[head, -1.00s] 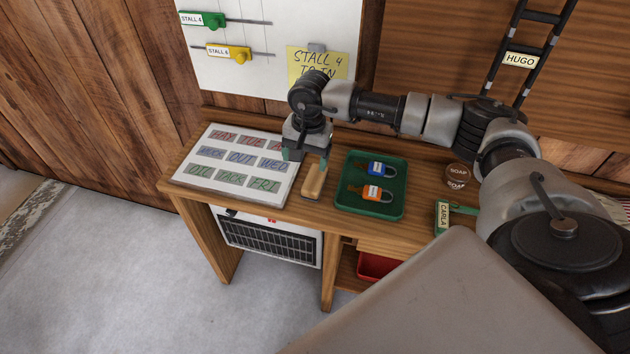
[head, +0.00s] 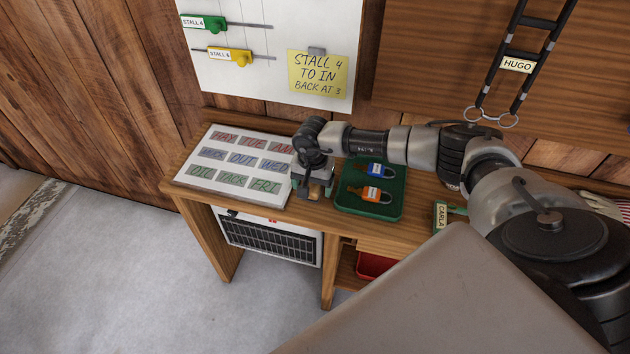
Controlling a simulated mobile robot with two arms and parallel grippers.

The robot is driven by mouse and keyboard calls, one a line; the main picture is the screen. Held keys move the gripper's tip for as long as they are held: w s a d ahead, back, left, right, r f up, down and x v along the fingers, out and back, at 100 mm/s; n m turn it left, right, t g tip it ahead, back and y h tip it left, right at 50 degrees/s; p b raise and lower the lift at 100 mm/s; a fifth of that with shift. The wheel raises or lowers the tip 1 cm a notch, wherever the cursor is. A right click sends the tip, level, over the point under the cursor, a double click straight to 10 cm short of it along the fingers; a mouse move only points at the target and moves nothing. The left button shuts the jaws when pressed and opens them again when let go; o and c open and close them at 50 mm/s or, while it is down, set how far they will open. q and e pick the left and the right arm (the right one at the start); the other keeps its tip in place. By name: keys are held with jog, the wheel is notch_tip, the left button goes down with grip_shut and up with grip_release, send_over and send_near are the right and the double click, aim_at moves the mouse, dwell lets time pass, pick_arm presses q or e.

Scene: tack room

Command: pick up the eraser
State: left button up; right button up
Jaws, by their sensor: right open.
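The eraser (head: 316,192) is a small block with a tan wooden top, lying on the wooden desk between the word board and the green tray. My right gripper (head: 314,194) is lowered over it from above, with its open fingers at the eraser's sides. The gripper hides most of the eraser, and I cannot tell whether the fingers touch it. My left gripper is not in view.
The white word board (head: 203,184) lies close on the left. The green tray (head: 394,203), holding a blue padlock (head: 376,170) and an orange padlock (head: 373,194), is close on the right. A green CARLA tag (head: 440,215) lies further right. The wall board (head: 290,45) stands behind.

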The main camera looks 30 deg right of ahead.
jog(key=c, duration=1)
jog(key=shift+r, duration=0.1)
